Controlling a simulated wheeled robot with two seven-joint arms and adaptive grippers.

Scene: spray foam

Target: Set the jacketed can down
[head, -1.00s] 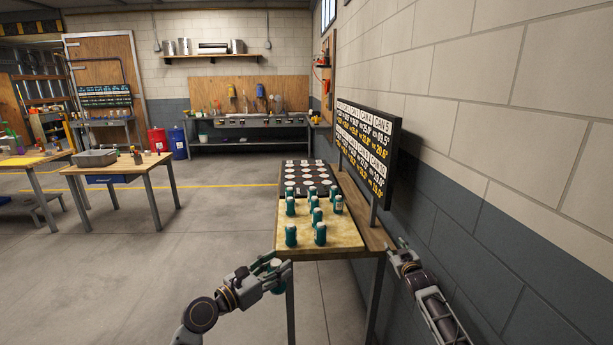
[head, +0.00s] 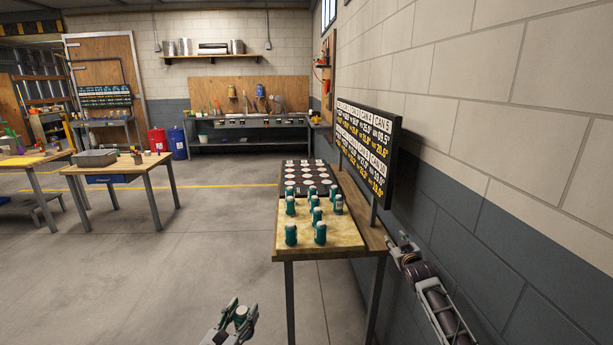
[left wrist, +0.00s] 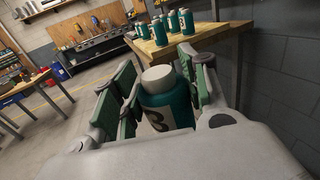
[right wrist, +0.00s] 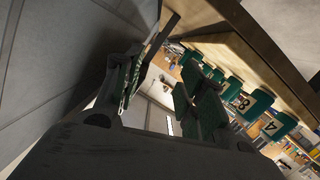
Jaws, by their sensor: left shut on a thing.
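The jacketed can (left wrist: 166,104) is teal with a white cap and a pale label bearing a dark number that looks like 3. It stands between the green-padded fingers of my left gripper (left wrist: 158,92), which is shut on it. In the head view my left gripper (head: 236,316) holds the can low, in front of and left of the table's near edge, clear of the top. My right gripper (right wrist: 165,92) is empty with its fingers apart. In the head view my right gripper (head: 402,246) is at the table's right side, by the wall.
Several teal cans (head: 320,233) stand on the tan near part of the table (head: 347,244). Behind them is a dark board (head: 307,166) with pale round spots. A sign of can numbers and figures (head: 368,150) stands along the right edge. Open floor lies to the left.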

